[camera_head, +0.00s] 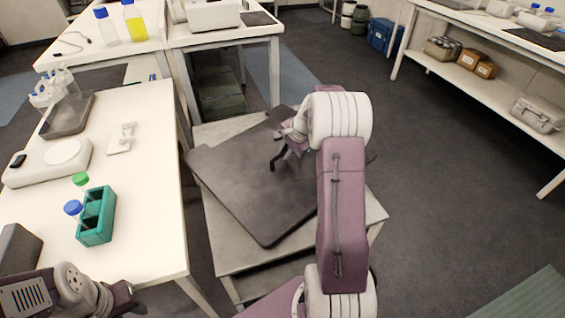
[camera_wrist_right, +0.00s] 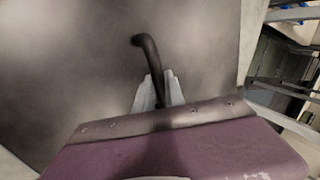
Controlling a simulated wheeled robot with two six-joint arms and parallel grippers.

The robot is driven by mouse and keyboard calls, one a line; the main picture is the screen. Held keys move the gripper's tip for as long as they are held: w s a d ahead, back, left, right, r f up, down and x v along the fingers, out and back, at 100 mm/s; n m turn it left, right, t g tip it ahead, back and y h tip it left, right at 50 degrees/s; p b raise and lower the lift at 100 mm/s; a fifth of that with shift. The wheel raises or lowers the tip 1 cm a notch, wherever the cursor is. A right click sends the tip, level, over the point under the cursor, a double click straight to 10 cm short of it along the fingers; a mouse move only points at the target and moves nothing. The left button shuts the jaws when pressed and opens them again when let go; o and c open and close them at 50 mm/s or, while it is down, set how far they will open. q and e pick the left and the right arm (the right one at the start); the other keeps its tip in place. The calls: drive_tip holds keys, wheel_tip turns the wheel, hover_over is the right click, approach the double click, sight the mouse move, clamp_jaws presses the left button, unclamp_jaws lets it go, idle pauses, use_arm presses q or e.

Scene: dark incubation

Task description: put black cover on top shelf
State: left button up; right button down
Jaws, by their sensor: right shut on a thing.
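The black cover (camera_head: 245,200) is a dark, flat panel with rounded corners. It lies flat over the pale top shelf (camera_head: 226,262) of a low unit, turned askew to it and overhanging its left edge. I cannot tell whether it touches the shelf. My right gripper (camera_head: 283,150) is over the cover's right part. In the right wrist view my right gripper (camera_wrist_right: 160,88) is shut on the cover's black bent handle (camera_wrist_right: 147,48), and the cover fills much of the picture. My left gripper (camera_head: 130,298) is low at the left, away from the cover; its jaw state is unclear.
A white table (camera_head: 150,235) at left holds a green tube rack (camera_head: 97,217), a scale (camera_head: 45,165) and a grey tray (camera_head: 66,114). Another white table (camera_head: 210,38) stands behind the unit.

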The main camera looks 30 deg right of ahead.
sight(276, 151)
drive_tip(key=shift+w+f, duration=0.4)
drive_tip(key=shift+w, duration=0.35)
wheel_tip(276, 151, down, 4)
drive_tip(key=shift+f+b, duration=0.1)
drive_tip(key=shift+b, duration=1.05)
drive_tip(key=c, duration=1.4)
unclamp_jaws()
drive_tip(key=shift+s, duration=0.1)
